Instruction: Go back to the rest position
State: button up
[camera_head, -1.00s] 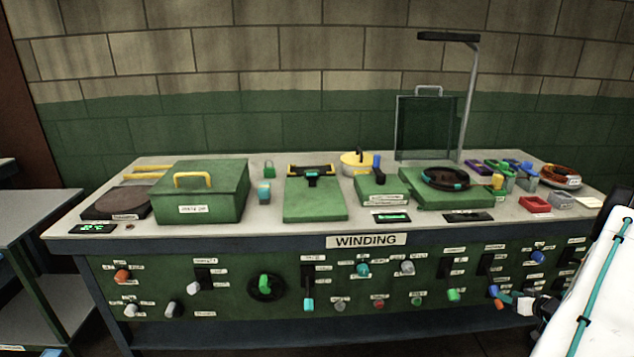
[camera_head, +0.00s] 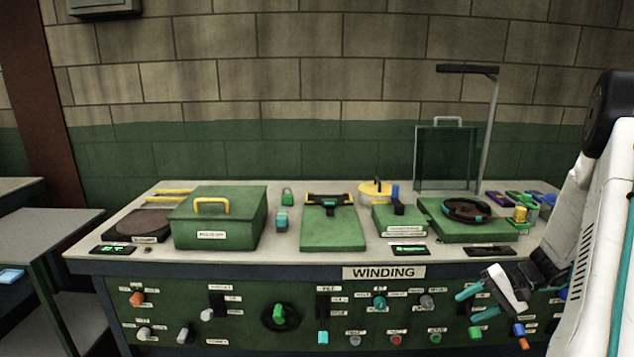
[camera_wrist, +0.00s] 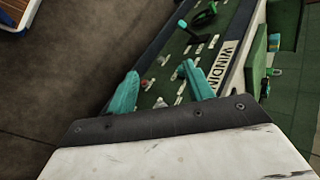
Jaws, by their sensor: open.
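My gripper (camera_head: 476,303) is in front of the right part of the workbench's green control panel (camera_head: 245,325). Its two teal fingers stand apart with nothing between them. They also show spread in the wrist view (camera_wrist: 160,88), with the panel and the WINDING label (camera_wrist: 222,64) beyond them. My white arm fills the right edge of the head view and hides the bench's right end. A blue and orange knob (camera_head: 521,336) shows just below and right of the gripper, apart from it.
The bench top (camera_head: 275,240) holds a green box (camera_head: 220,230) with a yellow handle, green plates, a black ring (camera_head: 466,210), a clear panel (camera_head: 446,160) and a lamp (camera_head: 490,125). A grey side table (camera_head: 45,230) stands left. Open floor (camera_wrist: 60,80) shows in the wrist view.

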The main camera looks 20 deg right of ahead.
jog(key=s+a+r+n+g+h, duration=0.1)
jog(key=s+a+r+n+h, duration=0.1)
jog(key=s+a+r, duration=0.4)
jog(key=s+a+r+n+g+h, duration=0.1)
jog(key=s+a+r+n+h, duration=0.2)
jog(key=s+a+r, duration=0.3)
jog(key=s+a+r+n+g+h, duration=0.1)
jog(key=s+a+r+n+h, duration=0.2)
jog(key=s+a+r, duration=0.3)
jog(key=a+r, duration=0.5)
jog(key=a, duration=0.6)
jog(key=shift+s+a+r+n, duration=0.2)
jog(key=shift+s+a+n, duration=0.1)
jog(key=shift+s+a, duration=0.1)
